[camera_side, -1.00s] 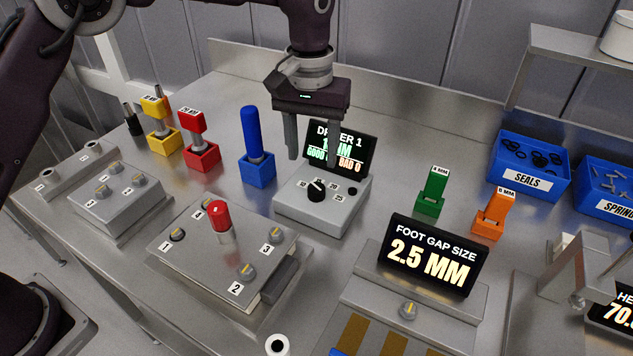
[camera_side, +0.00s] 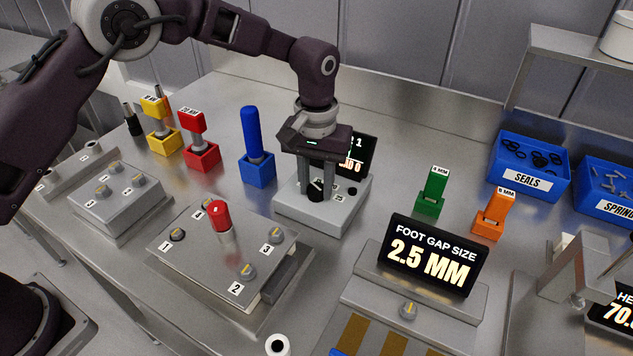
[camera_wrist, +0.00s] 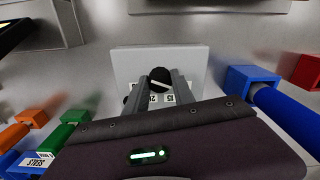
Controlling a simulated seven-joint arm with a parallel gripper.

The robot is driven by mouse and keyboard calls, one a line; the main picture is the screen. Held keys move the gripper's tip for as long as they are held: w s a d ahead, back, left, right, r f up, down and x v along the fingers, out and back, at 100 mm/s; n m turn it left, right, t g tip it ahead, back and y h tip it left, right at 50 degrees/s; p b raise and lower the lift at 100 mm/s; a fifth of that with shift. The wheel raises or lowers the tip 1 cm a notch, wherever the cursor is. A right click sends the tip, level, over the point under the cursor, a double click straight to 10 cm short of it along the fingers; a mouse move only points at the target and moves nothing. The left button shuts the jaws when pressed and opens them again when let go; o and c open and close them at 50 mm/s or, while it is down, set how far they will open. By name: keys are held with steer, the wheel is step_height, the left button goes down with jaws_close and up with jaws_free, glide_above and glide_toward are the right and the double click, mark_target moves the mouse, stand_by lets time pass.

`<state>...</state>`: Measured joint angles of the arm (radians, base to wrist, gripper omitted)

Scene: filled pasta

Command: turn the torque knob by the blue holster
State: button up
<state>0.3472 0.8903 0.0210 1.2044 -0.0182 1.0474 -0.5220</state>
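The torque knob (camera_side: 316,190) is a black dial with a pale pointer line, on top of the grey driver box (camera_side: 345,217). The box stands right of the blue holster (camera_side: 257,170), which holds an upright blue driver (camera_side: 251,132). My gripper (camera_side: 316,184) points down over the box, one finger on each side of the knob, seemingly closed on it. In the wrist view the knob (camera_wrist: 160,76) sits between the fingertips, its pointer slightly tilted. Part of the number scale (camera_wrist: 160,99) shows between the fingers; the rest is hidden.
The driver display (camera_side: 358,158) stands behind the box, partly hidden by my gripper. A plate with a red-handled knob (camera_side: 219,215) lies front left. Green (camera_side: 431,193) and orange (camera_side: 493,217) blocks stand right. The foot gap display (camera_side: 432,258) is front right.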

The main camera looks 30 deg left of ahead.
jaws_close()
steer(key=shift+m, duration=0.3)
steer(key=m, duration=0.7)
steer(key=shift+m, duration=0.7)
steer(key=o, duration=1)
jaws_free()
